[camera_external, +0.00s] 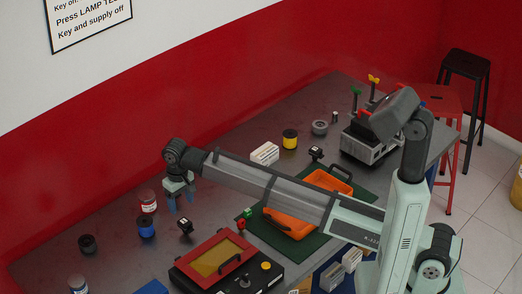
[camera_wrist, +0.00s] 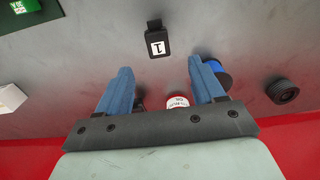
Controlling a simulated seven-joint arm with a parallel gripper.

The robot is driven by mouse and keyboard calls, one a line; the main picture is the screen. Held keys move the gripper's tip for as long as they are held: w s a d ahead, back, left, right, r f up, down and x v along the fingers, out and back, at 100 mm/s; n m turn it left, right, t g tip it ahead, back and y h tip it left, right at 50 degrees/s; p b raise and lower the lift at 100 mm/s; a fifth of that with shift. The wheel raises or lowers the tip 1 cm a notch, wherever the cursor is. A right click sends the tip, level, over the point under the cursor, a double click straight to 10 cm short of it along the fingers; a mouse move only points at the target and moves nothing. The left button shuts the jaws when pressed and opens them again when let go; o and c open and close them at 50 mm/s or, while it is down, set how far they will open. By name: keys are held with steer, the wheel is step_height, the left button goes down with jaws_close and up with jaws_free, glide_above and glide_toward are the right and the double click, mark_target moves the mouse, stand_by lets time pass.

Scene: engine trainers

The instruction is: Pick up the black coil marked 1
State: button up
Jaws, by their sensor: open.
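The black coil marked 1 (camera_wrist: 157,38) is a small black block with a white label; the 1 reads clearly in the wrist view. It lies on the grey bench, just beyond the fingertips and roughly centred between them. In the external view a small black block with a white face (camera_external: 185,225), apparently the same coil, sits just below my gripper. My gripper (camera_external: 180,203) hangs above the bench, pointing down, with its blue fingers apart and nothing between them. In the wrist view my gripper (camera_wrist: 160,72) shows both fingers spread. The coil is not touched.
A blue spool (camera_external: 147,227) and a red-and-white jar (camera_external: 148,202) stand close left of my gripper. A black spool (camera_external: 87,244) is farther left. A red-framed black box (camera_external: 215,262) is at the front. Another small black block (camera_external: 316,153) is farther back.

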mark_target(185, 221)
step_height(185, 221, down, 6)
steer(key=shift+f, duration=0.2)
steer(key=shift+d+f, duration=0.2)
steer(key=shift+f, duration=2.4)
steer(key=shift+c, duration=0.2)
steer(key=c, duration=1.1)
